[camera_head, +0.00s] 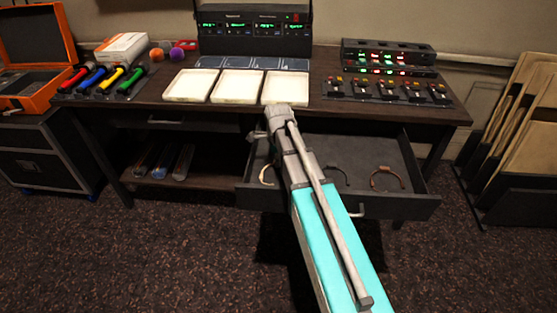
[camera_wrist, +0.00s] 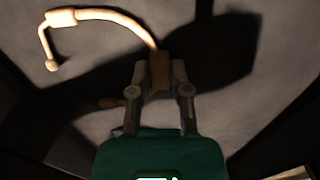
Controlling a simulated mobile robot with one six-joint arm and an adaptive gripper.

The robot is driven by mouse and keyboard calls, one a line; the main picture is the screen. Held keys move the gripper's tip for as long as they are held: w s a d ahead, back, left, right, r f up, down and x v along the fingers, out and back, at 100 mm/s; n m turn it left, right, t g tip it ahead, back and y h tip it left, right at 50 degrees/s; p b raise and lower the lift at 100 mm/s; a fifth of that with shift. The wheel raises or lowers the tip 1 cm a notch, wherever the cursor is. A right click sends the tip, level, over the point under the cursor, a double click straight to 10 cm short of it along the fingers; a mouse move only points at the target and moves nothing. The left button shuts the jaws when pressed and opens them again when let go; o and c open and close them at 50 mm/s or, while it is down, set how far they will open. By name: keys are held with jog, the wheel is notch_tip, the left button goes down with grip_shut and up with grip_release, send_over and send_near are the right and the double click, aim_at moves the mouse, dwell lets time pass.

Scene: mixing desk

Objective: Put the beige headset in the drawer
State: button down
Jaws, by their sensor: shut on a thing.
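The beige headset (camera_wrist: 115,15) is in the wrist view, a curved pale band with a small mic tip at left. My gripper (camera_wrist: 160,75) is shut on its brownish end piece. In the head view part of the headset (camera_head: 266,174) shows at the left inside the open drawer (camera_head: 400,208), beside my arm. My gripper is hidden behind my arm there. The wrist view shows the grey drawer floor (camera_wrist: 215,85) below the headset, with a dark shadow on it. I cannot tell whether the headset touches the floor.
A black headset (camera_head: 337,174) and a brown headset (camera_head: 386,178) lie in the drawer to the right. Above is the desk (camera_head: 150,92) with three white trays (camera_head: 237,87), a mixer panel (camera_head: 388,90) and colored torches (camera_head: 104,80). Framed boards (camera_head: 517,115) stand at right.

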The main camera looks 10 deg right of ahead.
jog(key=c, duration=0.5)
grip_release()
jog(key=o, duration=0.4)
jog(key=shift+r, duration=0.1)
dwell(0.3)
jog(key=shift+r+p, duration=3.4)
jog(key=shift+p, duration=0.15)
jog(key=shift+r, duration=0.1)
